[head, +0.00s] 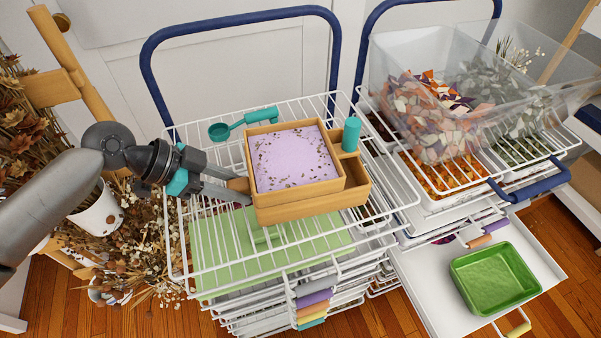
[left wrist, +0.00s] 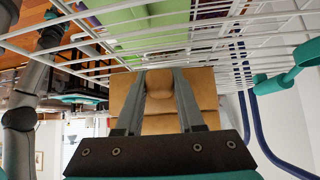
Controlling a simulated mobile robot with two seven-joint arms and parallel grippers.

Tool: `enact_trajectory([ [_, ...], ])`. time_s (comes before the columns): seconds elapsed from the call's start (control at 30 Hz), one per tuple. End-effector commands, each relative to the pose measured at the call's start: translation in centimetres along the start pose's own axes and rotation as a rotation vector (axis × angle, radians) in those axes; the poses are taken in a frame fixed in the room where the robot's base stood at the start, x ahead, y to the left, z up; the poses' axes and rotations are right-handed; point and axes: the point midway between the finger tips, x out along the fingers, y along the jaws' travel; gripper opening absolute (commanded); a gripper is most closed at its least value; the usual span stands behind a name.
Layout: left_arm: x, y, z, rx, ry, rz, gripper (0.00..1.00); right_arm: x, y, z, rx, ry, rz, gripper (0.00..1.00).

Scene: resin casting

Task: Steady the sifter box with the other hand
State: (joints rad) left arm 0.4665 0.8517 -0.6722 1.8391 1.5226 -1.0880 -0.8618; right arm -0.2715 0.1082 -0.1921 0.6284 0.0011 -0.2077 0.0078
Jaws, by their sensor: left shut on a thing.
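The sifter box (head: 315,195) is a wooden box on the white wire rack. Its top holds a lavender sheet (head: 293,158) scattered with small brown bits. A wooden compartment on its right side has a teal cylinder (head: 351,134) standing at its back corner. My left gripper (head: 245,190) comes in from the left and is shut on the round wooden knob at the box's left side. In the left wrist view the knob (left wrist: 160,84) sits between the two fingers, with the box's wood (left wrist: 203,85) behind it. My right gripper does not show.
A teal scoop (head: 243,122) lies on the rack (head: 215,225) behind the box. A green sheet (head: 225,265) lies below the wires. Clear bins (head: 400,50) stand right, above a drawer with a green tray (head: 494,278). Dried flowers (head: 130,240) crowd the left.

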Motion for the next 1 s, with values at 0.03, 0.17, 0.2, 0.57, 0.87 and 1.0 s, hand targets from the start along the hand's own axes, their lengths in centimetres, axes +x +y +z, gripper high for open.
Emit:
enact_trajectory([
  [0.03, 0.09, -0.03, 0.02, 0.000, 0.002, -0.001, 0.00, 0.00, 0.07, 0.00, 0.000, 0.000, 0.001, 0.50],
  [0.17, 0.10, -0.01, 0.06, 0.001, 0.001, -0.001, 0.00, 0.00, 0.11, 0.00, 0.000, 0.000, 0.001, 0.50],
  [0.2, 0.11, -0.01, 0.07, 0.001, 0.000, -0.001, 0.00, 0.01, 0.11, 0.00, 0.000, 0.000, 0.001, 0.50],
  [0.57, 0.18, 0.08, 0.25, -0.001, -0.004, 0.002, 0.63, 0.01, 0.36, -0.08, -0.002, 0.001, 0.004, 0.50],
  [0.87, 0.14, 0.06, 0.17, 0.000, -0.002, 0.001, 0.72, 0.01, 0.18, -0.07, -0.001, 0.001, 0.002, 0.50],
  [1.0, -0.48, 0.01, 0.18, 0.000, -0.003, 0.000, 0.72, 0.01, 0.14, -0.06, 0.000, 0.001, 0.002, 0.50],
])
